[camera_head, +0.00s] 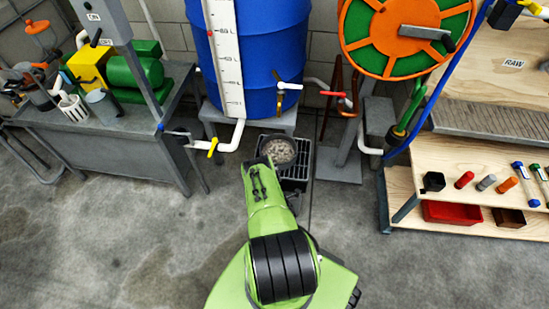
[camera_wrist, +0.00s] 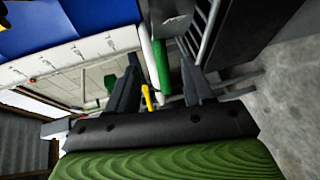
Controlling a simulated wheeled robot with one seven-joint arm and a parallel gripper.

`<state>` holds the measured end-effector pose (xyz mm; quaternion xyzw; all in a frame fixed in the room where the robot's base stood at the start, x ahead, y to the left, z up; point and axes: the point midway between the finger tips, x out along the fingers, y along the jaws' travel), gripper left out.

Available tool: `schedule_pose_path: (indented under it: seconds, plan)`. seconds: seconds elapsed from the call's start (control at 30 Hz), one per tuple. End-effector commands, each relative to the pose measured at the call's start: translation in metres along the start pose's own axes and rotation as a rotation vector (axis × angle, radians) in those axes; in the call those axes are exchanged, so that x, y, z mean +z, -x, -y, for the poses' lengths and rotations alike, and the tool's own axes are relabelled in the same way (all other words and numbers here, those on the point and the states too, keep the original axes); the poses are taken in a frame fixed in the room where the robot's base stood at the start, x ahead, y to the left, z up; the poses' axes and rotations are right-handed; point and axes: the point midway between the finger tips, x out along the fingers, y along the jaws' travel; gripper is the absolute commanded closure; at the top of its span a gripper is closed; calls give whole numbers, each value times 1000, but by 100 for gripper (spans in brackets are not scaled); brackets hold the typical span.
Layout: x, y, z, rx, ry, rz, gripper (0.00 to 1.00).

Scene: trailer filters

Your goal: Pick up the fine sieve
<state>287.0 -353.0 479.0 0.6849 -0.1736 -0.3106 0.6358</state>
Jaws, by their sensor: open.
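I cannot pick out the fine sieve for certain. A round dark-rimmed piece with a speckled grey face (camera_head: 279,151) shows just past the end of my green arm in the head view, above a black grated box below the blue barrel. I cannot tell whether it is the sieve. In the wrist view my gripper (camera_wrist: 162,90) is open, its two dark fingers apart with nothing held between them. A yellow piece and a green upright piece show beyond the fingers. In the head view the fingers cannot be made out.
The blue barrel (camera_head: 262,50) stands on a grey stand, with pipes and valves around it. A grey bench (camera_head: 130,118) with a green and yellow machine stands left. A wooden shelf unit (camera_head: 405,183) with several small parts and a red bin (camera_head: 450,213) stands right. The front floor is clear.

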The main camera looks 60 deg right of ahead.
Motion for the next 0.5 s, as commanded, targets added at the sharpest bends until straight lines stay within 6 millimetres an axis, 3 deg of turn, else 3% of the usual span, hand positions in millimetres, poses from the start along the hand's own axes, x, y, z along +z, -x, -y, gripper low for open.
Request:
schedule_pose_path:
  seconds: [0.33, 0.5]
  plan:
    - [-5, -55, 3, 2, 1, -3, 48]
    - [-4, -68, 0, 0, -1, 0, 48]
